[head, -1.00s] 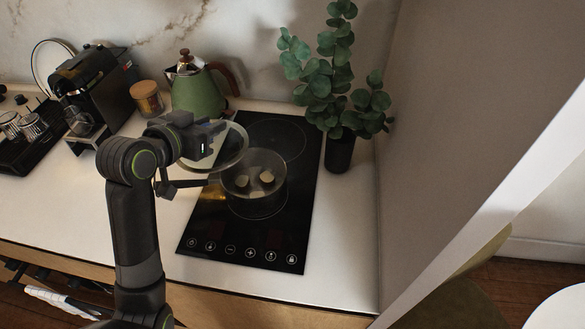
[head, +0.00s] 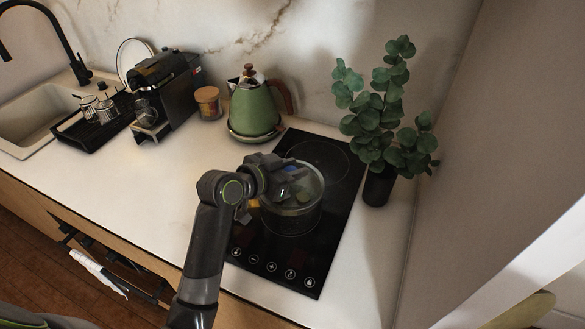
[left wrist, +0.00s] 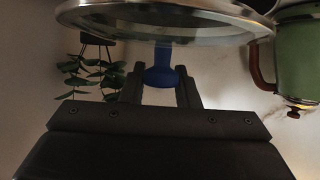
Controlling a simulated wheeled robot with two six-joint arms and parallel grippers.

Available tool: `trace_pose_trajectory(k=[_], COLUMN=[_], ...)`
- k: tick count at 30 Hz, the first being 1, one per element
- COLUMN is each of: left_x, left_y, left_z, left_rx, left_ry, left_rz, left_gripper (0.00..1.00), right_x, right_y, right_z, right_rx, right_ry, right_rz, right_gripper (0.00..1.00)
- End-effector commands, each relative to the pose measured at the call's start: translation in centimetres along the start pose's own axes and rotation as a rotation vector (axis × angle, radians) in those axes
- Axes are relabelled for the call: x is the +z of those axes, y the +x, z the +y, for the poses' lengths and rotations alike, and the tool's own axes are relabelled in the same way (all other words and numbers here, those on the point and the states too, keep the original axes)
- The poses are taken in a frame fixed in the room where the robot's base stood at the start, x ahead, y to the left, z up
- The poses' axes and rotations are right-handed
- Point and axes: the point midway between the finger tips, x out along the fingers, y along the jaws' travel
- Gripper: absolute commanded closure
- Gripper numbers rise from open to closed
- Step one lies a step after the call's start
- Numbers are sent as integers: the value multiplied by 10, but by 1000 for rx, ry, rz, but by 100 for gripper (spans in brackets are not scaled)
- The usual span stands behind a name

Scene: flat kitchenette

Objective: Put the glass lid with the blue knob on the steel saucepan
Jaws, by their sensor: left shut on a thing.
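The glass lid (head: 313,186) with its steel rim is over the steel saucepan (head: 299,224) on the hob in the head view. I cannot tell whether the rim touches the pot. My left gripper (head: 292,172) is above the lid and hides much of its left side. In the left wrist view the gripper (left wrist: 162,88) is shut on the blue knob (left wrist: 163,68), with the lid (left wrist: 165,28) across the top of the picture. The lid mostly hides the pot's inside. My right gripper is not in view.
The black hob (head: 330,240) lies under the saucepan. A green kettle (head: 254,108) stands behind left, and a plant in a black pot (head: 378,187) stands to the right. A candle jar (head: 208,103) and coffee machine (head: 165,90) are farther left. The counter in front of them is clear.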

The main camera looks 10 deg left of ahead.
Motion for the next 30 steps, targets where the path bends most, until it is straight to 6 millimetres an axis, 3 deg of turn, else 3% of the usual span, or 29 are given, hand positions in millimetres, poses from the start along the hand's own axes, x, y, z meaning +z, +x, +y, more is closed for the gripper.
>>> trace_pose_trajectory(k=[24, 25, 30], left_x=[16, 16, 16], left_y=[7, 7, 7], left_z=[0, 0, 0], left_rx=[-2, -1, -1], left_ry=[1, 1, 1], left_rz=[3, 1, 1], left_gripper=[99, 70, 50], right_x=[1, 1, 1], right_y=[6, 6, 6], right_z=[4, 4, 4], right_rx=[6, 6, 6], right_ry=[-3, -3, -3], right_rz=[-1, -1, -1], right_gripper=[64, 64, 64])
